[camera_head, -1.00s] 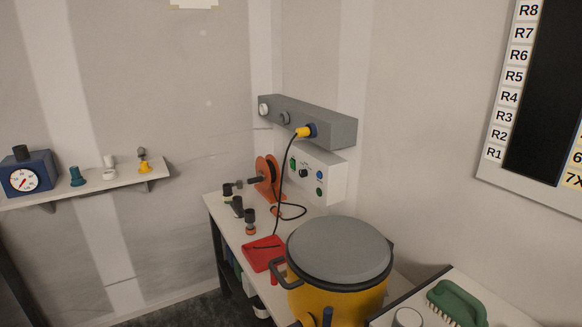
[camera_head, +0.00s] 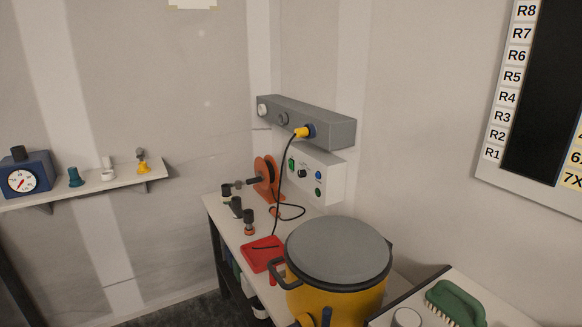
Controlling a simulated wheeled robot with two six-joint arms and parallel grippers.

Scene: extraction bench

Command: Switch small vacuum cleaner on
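A yellow drum-shaped vessel with a grey lid and a dark side handle, which looks like the vacuum cleaner (camera_head: 336,297), stands at the lower centre, partly cut off by the bottom edge. A white control box (camera_head: 331,185) with a green switch, a dark knob and small round buttons is fixed to the wall behind it. Above it is a grey socket rail (camera_head: 335,132). A yellow plug (camera_head: 301,132) sits in its right blue socket, with a black cable hanging down to the bench. Neither of my grippers is in view.
The bench (camera_head: 225,223) holds an orange reel (camera_head: 265,178), several small dark-topped fittings and a red tray (camera_head: 258,261). A green brush (camera_head: 455,302) lies on a surface at lower right. A wall shelf (camera_head: 90,188) with a blue gauge box is at left.

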